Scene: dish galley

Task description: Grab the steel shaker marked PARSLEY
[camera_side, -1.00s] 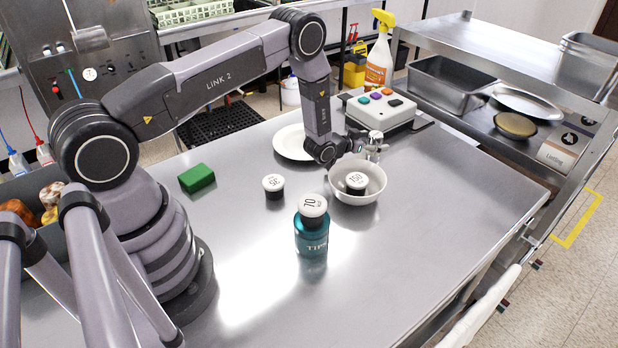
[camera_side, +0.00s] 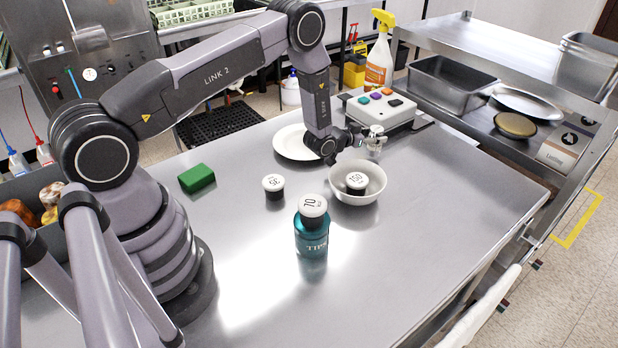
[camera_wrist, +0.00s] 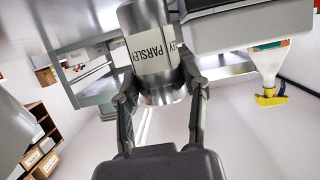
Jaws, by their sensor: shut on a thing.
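The steel shaker (camera_wrist: 150,48) with a white label reading PARSLEY fills the top middle of the wrist view. My gripper (camera_wrist: 160,92) has one finger on each side of its body and is shut on it. In the side view the small shiny shaker (camera_side: 375,143) is just behind the white bowl, and my gripper (camera_side: 362,139) reaches it from the left. Its label cannot be read there. The shaker looks roughly upright and slightly raised; the gap below it is hard to see.
A white bowl (camera_side: 343,192) holding a 150-marked weight (camera_side: 356,181) stands close in front. A white plate (camera_side: 292,146) lies left. A button box (camera_side: 382,112) is behind. A teal TIPS jar (camera_side: 311,240) stands nearer, topped by a 70-marked weight. The table's right side is clear.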

